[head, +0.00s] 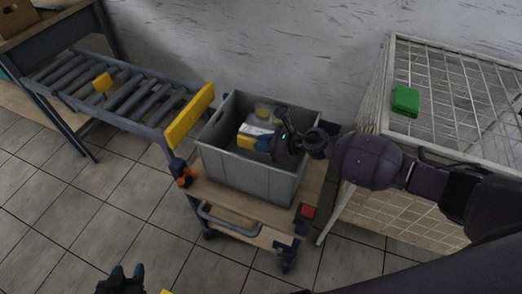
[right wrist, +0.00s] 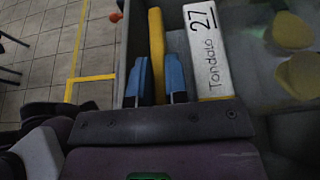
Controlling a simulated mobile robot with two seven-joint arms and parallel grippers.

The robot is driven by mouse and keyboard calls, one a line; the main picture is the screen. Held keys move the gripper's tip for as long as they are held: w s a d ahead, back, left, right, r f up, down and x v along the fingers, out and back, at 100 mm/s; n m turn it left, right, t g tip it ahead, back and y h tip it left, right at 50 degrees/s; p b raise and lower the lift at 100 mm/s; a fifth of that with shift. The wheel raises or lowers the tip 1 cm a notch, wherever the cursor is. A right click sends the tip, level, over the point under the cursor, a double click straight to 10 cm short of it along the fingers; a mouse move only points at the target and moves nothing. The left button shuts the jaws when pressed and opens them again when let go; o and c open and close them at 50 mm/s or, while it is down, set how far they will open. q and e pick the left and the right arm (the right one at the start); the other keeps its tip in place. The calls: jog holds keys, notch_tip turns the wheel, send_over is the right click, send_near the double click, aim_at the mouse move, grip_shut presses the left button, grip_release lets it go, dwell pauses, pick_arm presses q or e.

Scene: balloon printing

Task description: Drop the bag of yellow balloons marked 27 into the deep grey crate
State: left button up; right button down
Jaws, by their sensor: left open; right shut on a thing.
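The yellow bag (head: 246,141) with a white label shows inside the deep grey crate (head: 245,178), near its middle. In the right wrist view the label (right wrist: 207,50) reads 27 with a handwritten-looking word. My right gripper (head: 264,142) reaches into the crate from the right. Its blue fingers (right wrist: 160,78) are shut on a yellow edge of the bag. Whether the bag touches the crate floor cannot be told. My left gripper (head: 122,281) is open and empty at the bottom left, low over the floor and away from the crate.
The crate stands on a wooden-topped cart (head: 230,208) with a handle and a red button (head: 308,211). Round yellowish items (head: 264,111) lie in the crate. A roller conveyor (head: 120,95) with a yellow block (head: 102,82) is left.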

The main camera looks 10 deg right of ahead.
jog(key=c, duration=1.1)
grip_release()
jog(key=shift+o, duration=0.2)
jog(key=shift+d, duration=0.1)
jog(key=v, duration=0.7)
jog(key=shift+s, duration=0.2)
jog(key=shift+d+r, duration=0.1)
jog(key=shift+d, duration=0.05)
